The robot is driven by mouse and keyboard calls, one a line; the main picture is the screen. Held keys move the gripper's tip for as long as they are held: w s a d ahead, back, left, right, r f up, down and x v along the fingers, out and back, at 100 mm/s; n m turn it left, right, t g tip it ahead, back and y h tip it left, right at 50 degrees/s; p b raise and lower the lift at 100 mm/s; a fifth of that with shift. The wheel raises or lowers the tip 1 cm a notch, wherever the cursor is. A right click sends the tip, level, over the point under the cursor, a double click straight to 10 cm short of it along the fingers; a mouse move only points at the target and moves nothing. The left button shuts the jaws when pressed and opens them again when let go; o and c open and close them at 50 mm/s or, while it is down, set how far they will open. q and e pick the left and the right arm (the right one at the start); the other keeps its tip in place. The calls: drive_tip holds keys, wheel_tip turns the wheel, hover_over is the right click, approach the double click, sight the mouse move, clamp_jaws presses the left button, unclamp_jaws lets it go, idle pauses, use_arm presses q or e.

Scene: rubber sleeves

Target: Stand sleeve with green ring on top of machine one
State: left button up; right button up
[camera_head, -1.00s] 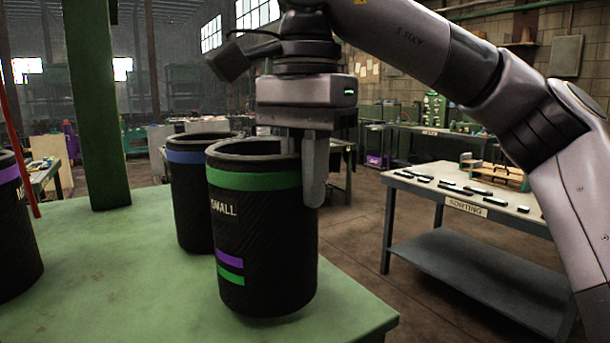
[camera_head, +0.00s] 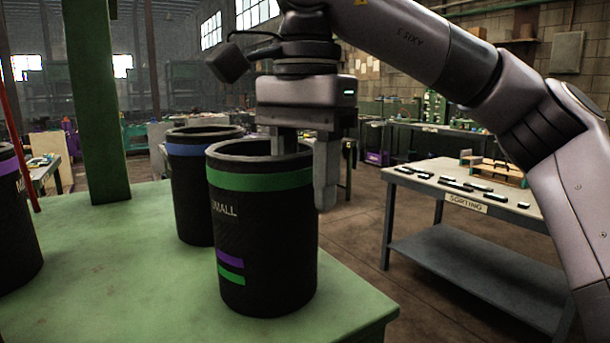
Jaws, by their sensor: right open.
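The sleeve with the green ring (camera_head: 262,240) is a black cylinder marked "SMALL", with small purple and green stripes low on its side. It stands upright on a green surface (camera_head: 110,285), near the right edge. My right gripper (camera_head: 302,168) is open at its rim, with one finger inside the sleeve's mouth and the other outside on the right, apart from the wall. My left gripper is not in view. I cannot tell which thing is machine one.
A blue-ringed sleeve (camera_head: 190,190) stands close behind on the left. A purple-ringed sleeve (camera_head: 18,225) is cut off at the left edge. A green post (camera_head: 97,100) rises behind. A sorting table (camera_head: 420,180) with small dark parts stands to the right, across open floor.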

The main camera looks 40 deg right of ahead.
wheel_tip(320, 180, up, 3)
drive_tip(key=shift+p, duration=0.5)
drive_tip(key=shift+r, duration=2.1)
